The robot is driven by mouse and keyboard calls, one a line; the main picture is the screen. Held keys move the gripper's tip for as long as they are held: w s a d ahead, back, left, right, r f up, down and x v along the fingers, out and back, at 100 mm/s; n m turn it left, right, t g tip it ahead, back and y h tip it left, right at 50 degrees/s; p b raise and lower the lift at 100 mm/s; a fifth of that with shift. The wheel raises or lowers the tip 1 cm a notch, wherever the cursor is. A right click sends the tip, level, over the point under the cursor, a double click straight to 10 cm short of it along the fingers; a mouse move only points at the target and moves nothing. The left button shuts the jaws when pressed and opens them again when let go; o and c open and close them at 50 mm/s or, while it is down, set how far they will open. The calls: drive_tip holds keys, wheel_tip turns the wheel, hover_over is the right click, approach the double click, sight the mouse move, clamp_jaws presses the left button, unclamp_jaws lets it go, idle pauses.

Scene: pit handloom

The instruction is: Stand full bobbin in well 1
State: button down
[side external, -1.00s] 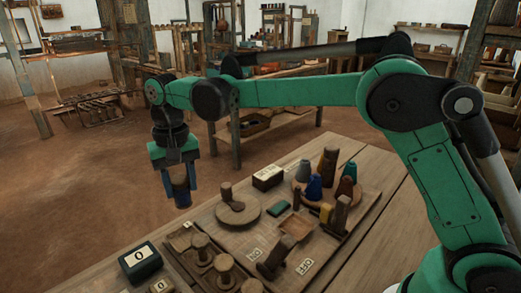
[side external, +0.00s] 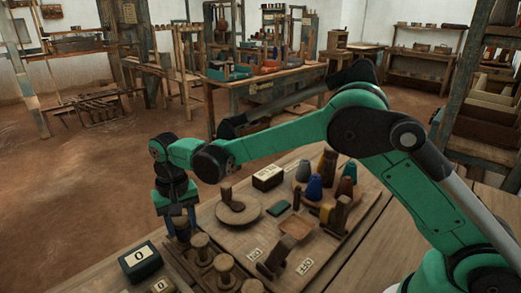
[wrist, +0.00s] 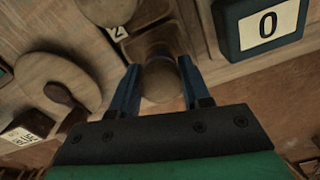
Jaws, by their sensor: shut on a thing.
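My gripper (side external: 181,226) is low at the far left end of the well tray (side external: 178,262). Its blue fingers are shut on a brown bobbin, which shows between them in the wrist view (wrist: 160,80). The bobbin stands roughly upright over the end well of the tray. Its lower end is hidden, so I cannot tell whether it touches the well floor. A label "2" (wrist: 117,32) marks the neighbouring well in the wrist view. Several similar bobbins (side external: 224,268) stand in the other wells; the closest one (side external: 200,246) is just right of my gripper.
A dark box marked 0 (side external: 141,262) stands left of the tray. A round board with a peg (side external: 238,211) lies to the right, with a labelled box (side external: 268,177) behind it. Several coloured cones (side external: 313,187) stand further right. The floor beyond the bench edge is open.

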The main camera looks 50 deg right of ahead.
sight(180, 220)
drive_tip(key=shift+c, duration=2.1)
unclamp_jaws()
drive_tip(key=shift+f, duration=0.1)
drive_tip(key=s+d+r+t, duration=0.1)
drive_tip(key=d+r, duration=0.1)
drive_tip(key=r, duration=0.5)
drive_tip(key=s+d+r+t, duration=0.1)
drive_tip(key=s+d+r, duration=0.1)
drive_tip(key=r, duration=0.6)
drive_tip(key=s+d+f+n+t, duration=0.3)
drive_tip(key=s+d+f+t, duration=0.2)
drive_tip(key=s+d, duration=0.4)
drive_tip(key=s, duration=0.3)
drive_tip(key=shift+s, duration=0.25)
